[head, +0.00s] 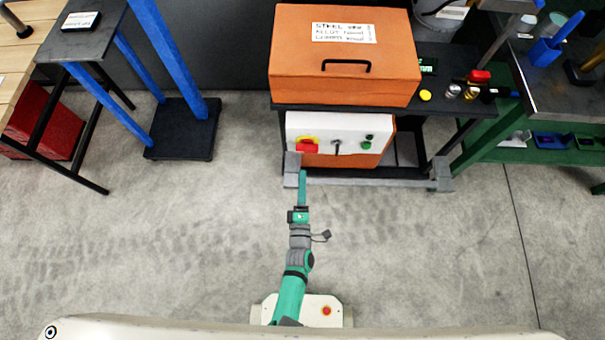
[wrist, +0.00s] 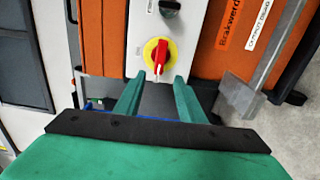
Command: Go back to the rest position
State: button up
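My gripper (head: 302,174) is at the front of a white control panel (head: 356,133) under an orange box (head: 345,60). In the wrist view my gripper (wrist: 160,80) has its two green fingers apart, with nothing seen held between them. A red rotary switch (wrist: 161,57) on a yellow disc is just beyond the fingertips, roughly in line with the gap; I cannot tell whether they touch. The switch also shows in the head view (head: 307,145). My arm stretches forward from my base, well away from my body.
A grey rail (head: 370,182) with end blocks runs low along the cart's front, close to my gripper; it also shows in the wrist view (wrist: 262,65). A blue-posted stand (head: 182,130) is at left. A green bench (head: 540,155) is at right. The floor (head: 150,240) around my arm is clear.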

jog(key=shift+s, duration=0.1)
dwell(0.5)
jog(key=s+r+m+g, duration=0.1)
jog(key=s+r+m, duration=0.8)
jog(key=s, duration=0.3)
jog(key=s+d+r+m+g, duration=0.1)
jog(key=s+r+m, duration=0.8)
jog(key=s+r, duration=0.3)
jog(key=shift+s+g, duration=0.3)
jog(key=shift+s, duration=0.35)
jog(key=shift+d, duration=0.1)
jog(key=shift+c, duration=0.9)
jog(key=shift+w, duration=0.1)
